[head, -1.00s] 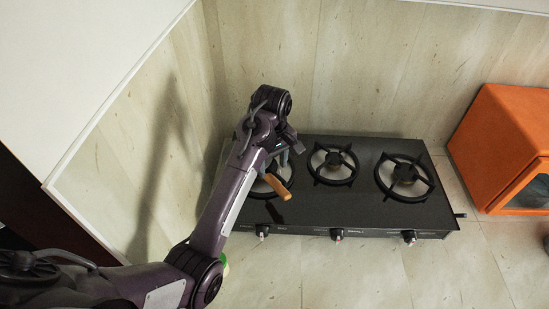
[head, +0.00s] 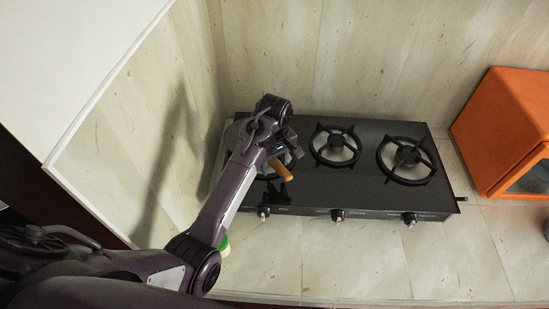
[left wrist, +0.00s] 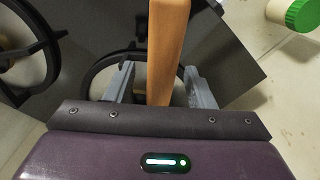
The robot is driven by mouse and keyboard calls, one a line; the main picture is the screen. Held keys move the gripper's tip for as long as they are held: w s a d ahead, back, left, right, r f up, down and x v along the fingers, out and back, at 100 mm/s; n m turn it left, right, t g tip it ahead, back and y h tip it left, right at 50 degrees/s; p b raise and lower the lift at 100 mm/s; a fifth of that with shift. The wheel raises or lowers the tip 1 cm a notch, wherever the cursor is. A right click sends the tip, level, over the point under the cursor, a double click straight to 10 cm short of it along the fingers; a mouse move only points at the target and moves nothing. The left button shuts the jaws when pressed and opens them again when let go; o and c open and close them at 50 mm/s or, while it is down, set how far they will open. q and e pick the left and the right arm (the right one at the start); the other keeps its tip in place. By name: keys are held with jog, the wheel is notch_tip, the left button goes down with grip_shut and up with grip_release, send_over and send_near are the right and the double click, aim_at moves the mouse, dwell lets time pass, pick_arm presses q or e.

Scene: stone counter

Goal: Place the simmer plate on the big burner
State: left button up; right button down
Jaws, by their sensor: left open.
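The simmer plate's wooden handle (head: 281,171) sticks out over the left burner (head: 292,160) of the black stove (head: 310,195). Its plate end is mostly hidden by my left arm and gripper. My left gripper (head: 284,150) is above that burner, at the handle. In the left wrist view, the handle (left wrist: 168,40) runs between the two open fingers (left wrist: 160,86), with a gap on each side. The right burner (head: 407,160) looks largest of the fully visible ones and is bare. The middle burner (head: 335,145) is smaller and also bare.
An orange box-like appliance (head: 505,130) stands right of the stove. A green-lidded container (head: 225,245) is partly hidden behind my left arm; its lid shows in the left wrist view (left wrist: 304,14). Walls close off the back and left. The front counter is mostly clear.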

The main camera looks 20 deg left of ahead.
pick_arm(q)
grip_shut()
jog(key=shift+a, duration=0.1)
jog(key=shift+w+a, duration=0.6)
jog(key=shift+w, duration=0.1)
jog(key=shift+w+a, duration=0.3)
jog(key=shift+w, duration=0.25)
pick_arm(e)
jog(key=shift+w, duration=0.6)
pick_arm(q)
jog(key=shift+s, duration=0.1)
grip_release()
